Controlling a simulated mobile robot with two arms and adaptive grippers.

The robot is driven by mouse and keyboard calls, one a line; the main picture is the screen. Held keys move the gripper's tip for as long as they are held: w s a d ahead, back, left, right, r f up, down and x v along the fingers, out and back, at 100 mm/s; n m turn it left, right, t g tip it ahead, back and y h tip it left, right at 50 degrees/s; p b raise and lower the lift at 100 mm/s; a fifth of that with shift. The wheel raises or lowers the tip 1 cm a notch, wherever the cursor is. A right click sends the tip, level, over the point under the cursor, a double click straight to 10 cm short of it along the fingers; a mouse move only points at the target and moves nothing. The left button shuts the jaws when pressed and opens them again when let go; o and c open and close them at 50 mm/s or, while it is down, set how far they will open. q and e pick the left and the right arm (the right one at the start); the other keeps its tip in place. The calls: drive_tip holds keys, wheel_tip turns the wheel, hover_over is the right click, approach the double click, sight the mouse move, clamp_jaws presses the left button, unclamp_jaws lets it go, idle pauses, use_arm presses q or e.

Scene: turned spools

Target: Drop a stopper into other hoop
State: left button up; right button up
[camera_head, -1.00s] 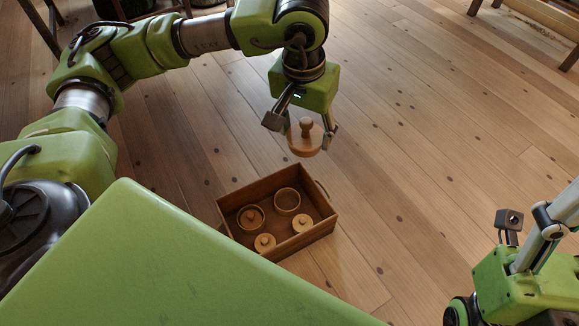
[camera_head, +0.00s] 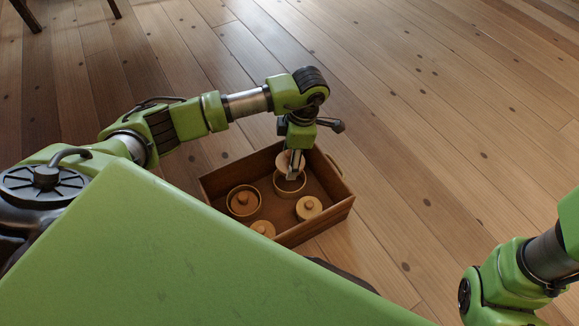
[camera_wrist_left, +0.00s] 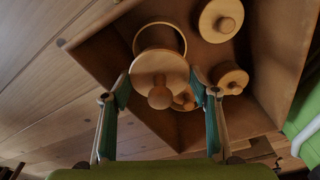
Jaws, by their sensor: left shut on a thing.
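My left gripper (camera_head: 291,172) is shut on a pale wooden stopper (camera_head: 285,160), low over the crate. In the left wrist view the stopper (camera_wrist_left: 160,72) is a round disc with a knob, between the two fingers. An empty wooden hoop (camera_head: 289,187) stands in the crate just below the stopper; the gap between them is hard to judge. In the wrist view the hoop (camera_wrist_left: 160,36) shows partly behind the disc. Another hoop (camera_head: 232,209) has a stopper (camera_head: 243,199) inside it. My right gripper is out of view; only its arm shows.
The brown wooden crate (camera_head: 325,219) stands on the plank floor. Two more stoppers sit in it, one (camera_head: 309,208) near the right wall and one (camera_head: 262,229) partly hidden by my green body. The crate walls surround the hoops closely. The floor right of the crate is clear.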

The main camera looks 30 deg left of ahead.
use_arm(q)
drive_tip(key=shift+f+n, duration=0.3)
drive_tip(key=shift+f, duration=0.25)
drive_tip(key=shift+f+b, duration=1.4)
drive_tip(key=shift+b, duration=0.15)
drive_tip(key=shift+r, duration=0.1)
drive_tip(key=shift+f, duration=0.3)
drive_tip(key=shift+f, duration=0.35)
drive_tip(key=shift+f, duration=0.3)
drive_tip(key=shift+f, duration=0.15)
drive_tip(key=shift+f+b, duration=0.15)
drive_tip(key=shift+b, duration=0.15)
drive_tip(key=shift+f, duration=0.2)
idle(0.4)
